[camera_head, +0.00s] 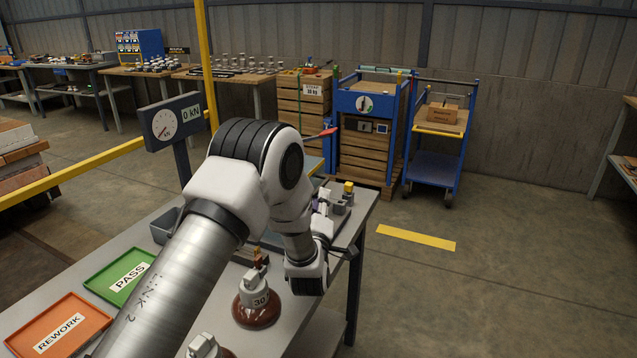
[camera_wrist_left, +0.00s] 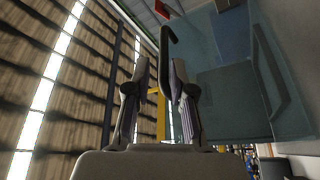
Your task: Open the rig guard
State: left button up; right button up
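In the left wrist view, the rig guard (camera_wrist_left: 225,100) is a see-through bluish panel filling the right half. A dark bar, bent at its top (camera_wrist_left: 164,60), stands upright in front of it like a handle. My left gripper (camera_wrist_left: 160,72) is open, its two fingers on either side of the bar in the picture. I see a gap at the left finger; contact at the right finger is unclear. In the head view my left arm hides most of the rig. A red lever (camera_head: 322,134) sticks out behind the arm. My right gripper is not in view.
The bench carries a green PASS tray (camera_head: 108,290), an orange REWORK tray (camera_head: 38,345) and a brown insulator marked 30 (camera_head: 256,312) near my wrist. A force gauge (camera_head: 172,120) stands behind my arm. Floor to the right is clear; a blue cart (camera_head: 435,165) stands beyond.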

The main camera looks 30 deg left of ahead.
aim_at(321, 185)
pick_arm(q)
jog(key=x, duration=0.5)
jog(key=shift+w+a+f, duration=0.25)
jog(key=shift+w+a, duration=0.05)
jog(key=shift+a, duration=0.05)
jog(key=shift+d+r, duration=0.1)
jog(key=shift+d, duration=0.05)
grip_shut()
